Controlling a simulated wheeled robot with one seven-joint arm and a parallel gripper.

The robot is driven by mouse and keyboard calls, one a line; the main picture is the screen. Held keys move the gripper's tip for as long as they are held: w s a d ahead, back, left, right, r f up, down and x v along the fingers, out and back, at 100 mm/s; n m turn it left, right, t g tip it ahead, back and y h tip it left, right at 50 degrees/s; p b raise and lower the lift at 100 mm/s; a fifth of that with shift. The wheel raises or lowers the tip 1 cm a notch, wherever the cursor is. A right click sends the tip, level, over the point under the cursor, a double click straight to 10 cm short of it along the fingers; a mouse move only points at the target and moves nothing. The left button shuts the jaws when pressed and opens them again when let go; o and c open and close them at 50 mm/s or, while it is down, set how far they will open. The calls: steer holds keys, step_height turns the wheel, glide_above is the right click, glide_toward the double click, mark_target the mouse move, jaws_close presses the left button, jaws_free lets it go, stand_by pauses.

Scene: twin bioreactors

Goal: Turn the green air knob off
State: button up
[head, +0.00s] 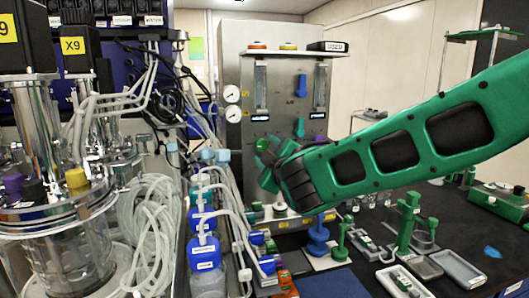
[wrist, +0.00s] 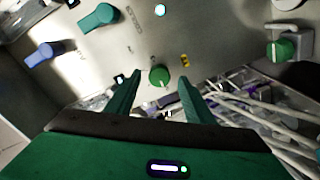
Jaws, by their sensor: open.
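In the wrist view, a small round green knob (wrist: 159,75) with a pale mark on its face sits on the grey metal panel (wrist: 215,30). My gripper (wrist: 160,77) is open, and the knob appears between its two green fingertips. I cannot tell whether the fingers touch it or how much depth lies between. A second green knob (wrist: 280,49) is on a fitting at the right. No label reading "air" is legible, so I cannot tell which is the air knob. In the head view, my arm covers part of the panel (head: 284,105).
A teal lever knob (wrist: 100,18) and a blue lever knob (wrist: 43,54) are on the same panel. Pale tubes (wrist: 240,100) run close to the right finger. Glass reactor vessels (head: 70,245) stand at the left in the head view. A dark bench (head: 345,285) holds trays and stands.

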steer(key=v, duration=0.8)
steer(key=shift+s, duration=0.15)
steer(key=shift+d, duration=0.1)
steer(key=d+f+m+g+h, duration=0.2)
steer(key=d+f+m+h, duration=0.1)
steer(key=d, duration=0.6)
steer(key=d+f+m+g+h, duration=0.1)
steer(key=d+f+m+h, duration=0.25)
steer(key=d, duration=0.55)
steer(key=s+d+f+m+g+h, duration=0.1)
steer(key=s+d+f+m+g, duration=0.15)
steer(key=d, duration=0.45)
steer(key=s+d+f+m+g+h, duration=0.1)
steer(key=s+d+f+m+g, duration=0.1)
steer(key=s+d+f, duration=0.3)
steer(key=s+d+f+m+g, duration=0.5)
steer(key=s+d, duration=0.4)
steer(key=s, duration=0.2)
steer(key=s+f+m+g+y, duration=0.2)
steer(key=s+m+g, duration=0.3)
steer(key=s, duration=1.2)
steer(key=shift+s+f+y, duration=0.15)
steer(key=shift+y, duration=0.7)
